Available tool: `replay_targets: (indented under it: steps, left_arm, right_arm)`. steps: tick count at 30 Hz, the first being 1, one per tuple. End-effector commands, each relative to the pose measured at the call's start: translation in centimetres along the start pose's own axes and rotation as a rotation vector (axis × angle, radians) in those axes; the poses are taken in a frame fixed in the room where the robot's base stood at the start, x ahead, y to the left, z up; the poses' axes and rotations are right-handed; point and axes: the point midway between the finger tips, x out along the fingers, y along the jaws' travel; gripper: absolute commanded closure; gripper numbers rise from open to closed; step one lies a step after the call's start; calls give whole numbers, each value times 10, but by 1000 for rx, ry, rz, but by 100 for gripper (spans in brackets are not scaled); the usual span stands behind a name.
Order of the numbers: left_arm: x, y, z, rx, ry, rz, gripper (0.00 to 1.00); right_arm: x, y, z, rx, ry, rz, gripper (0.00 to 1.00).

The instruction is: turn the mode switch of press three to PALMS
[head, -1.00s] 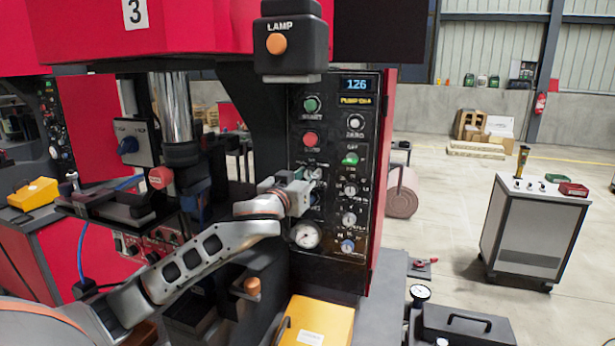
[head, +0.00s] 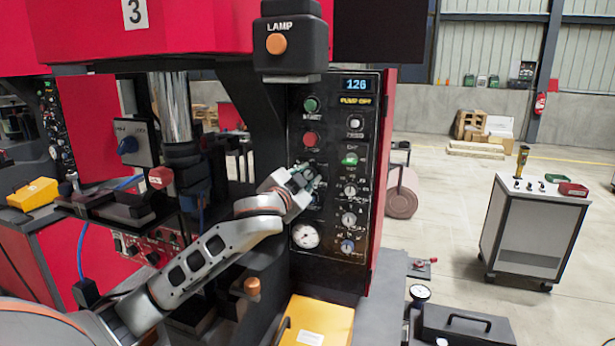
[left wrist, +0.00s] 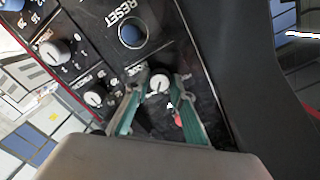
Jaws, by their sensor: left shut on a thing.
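Press three, marked by a "3" sign (head: 135,14), carries a black control panel (head: 330,225) on its right side. My left gripper (head: 306,178) is at the left part of this panel, below the red button (head: 310,139). In the left wrist view its two teal fingers (left wrist: 158,92) are closed around a small pale-topped round knob, which I take to be the mode switch (left wrist: 159,82). The label beside the knob is partly covered and too blurred to read. In the head view the gripper hides the knob. My right gripper is not in view.
Other knobs, a green button (head: 349,159) and a gauge (head: 306,236) crowd the panel around the gripper. A blue RESET button (left wrist: 131,33) is near the fingers. A black lamp box (head: 291,38) overhangs above. A yellow box (head: 318,322) stands below.

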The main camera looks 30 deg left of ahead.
Motion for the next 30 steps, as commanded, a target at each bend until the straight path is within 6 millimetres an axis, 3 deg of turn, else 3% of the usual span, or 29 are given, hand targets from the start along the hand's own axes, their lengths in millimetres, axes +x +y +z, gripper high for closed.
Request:
replay_targets:
  steps: [20,21,23,30]
  left_arm:
    - [0,0,0,64,-3,0,98]
    - [0,0,0,64,-3,0,72]
    - [0,0,0,63,-3,0,60]
    - [0,0,0,62,-2,0,60]
  right_arm:
    - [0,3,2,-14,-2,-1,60]
    - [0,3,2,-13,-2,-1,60]
    - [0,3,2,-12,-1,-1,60]
    - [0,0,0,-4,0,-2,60]
